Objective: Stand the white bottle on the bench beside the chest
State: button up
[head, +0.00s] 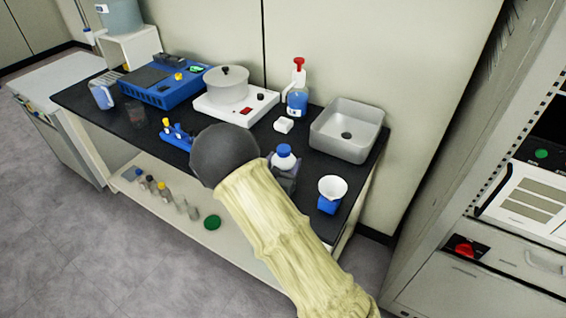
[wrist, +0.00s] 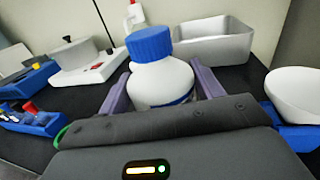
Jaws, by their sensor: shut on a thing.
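The white bottle (wrist: 160,80) with a blue cap is upright between the purple fingers of my gripper (wrist: 162,90) in the wrist view. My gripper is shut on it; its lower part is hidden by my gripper. In the head view the bottle (head: 283,161) shows over the right half of the black bench (head: 222,117), partly behind my arm. I cannot tell whether its base touches the bench. A low, pale chest-like unit (head: 68,82) stands against the bench's left end; I take it for the chest.
A grey sink basin (head: 361,143) and a white bowl on a blue base (head: 331,187) are right of the bottle. A red-topped bottle (head: 298,98), a hotplate with a pot (head: 226,88), a blue unit (head: 165,92) and a blue rack (head: 177,138) also occupy the bench.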

jog(key=o, duration=1.3)
jog(key=shift+r, duration=0.2)
jog(key=shift+s+a+f, duration=0.1)
jog(key=shift+s+a, duration=0.05)
jog(key=shift+s, duration=0.15)
jog(key=b+v, duration=0.1)
jog(key=v, duration=1)
jog(key=shift+s, duration=0.15)
